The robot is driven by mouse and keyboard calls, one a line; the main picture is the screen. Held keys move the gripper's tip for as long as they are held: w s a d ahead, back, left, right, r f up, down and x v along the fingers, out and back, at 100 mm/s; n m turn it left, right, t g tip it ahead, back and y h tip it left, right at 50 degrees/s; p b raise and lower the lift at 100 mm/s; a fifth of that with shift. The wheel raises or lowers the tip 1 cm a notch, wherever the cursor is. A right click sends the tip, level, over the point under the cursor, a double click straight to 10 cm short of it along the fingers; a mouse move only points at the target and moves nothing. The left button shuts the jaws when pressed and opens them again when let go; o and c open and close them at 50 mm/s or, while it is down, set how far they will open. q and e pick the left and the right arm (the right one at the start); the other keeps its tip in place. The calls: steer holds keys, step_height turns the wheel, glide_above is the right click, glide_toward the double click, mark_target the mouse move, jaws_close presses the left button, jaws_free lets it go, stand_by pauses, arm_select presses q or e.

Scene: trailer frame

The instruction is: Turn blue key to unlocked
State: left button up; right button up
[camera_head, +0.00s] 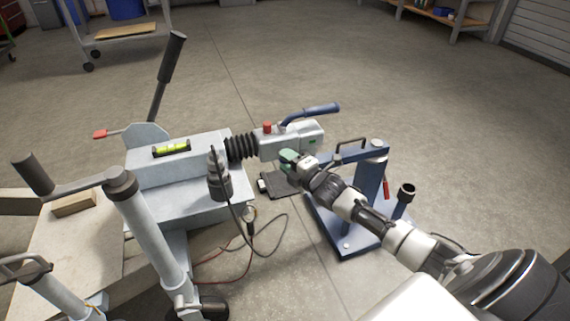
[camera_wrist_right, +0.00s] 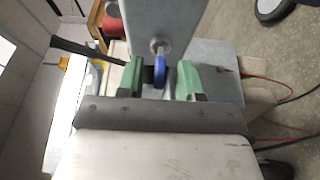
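The blue key (camera_wrist_right: 159,72) shows edge-on in the right wrist view. It sits at a round metal lock (camera_wrist_right: 159,46) on the light grey coupling body (camera_wrist_right: 170,18). My right gripper (camera_wrist_right: 161,83) has green fingertips, one on each side of the key, with visible gaps between them and the key. In the head view my right gripper (camera_head: 289,160) is at the near side of the grey coupling head (camera_head: 290,139) and hides the key there. A small dark part beside the key cannot be made out. My left gripper is in neither view.
A blue stand (camera_head: 345,240) is on the floor right of the coupling, close to my right arm. A blue-grip lever (camera_head: 318,110) and a red knob (camera_head: 267,127) are on top of the coupling. A plug with loose cables (camera_head: 219,180) hangs to the left.

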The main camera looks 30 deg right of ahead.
steer(key=shift+w+a, duration=0.1)
steer(key=shift+w, duration=0.45)
jaws_close()
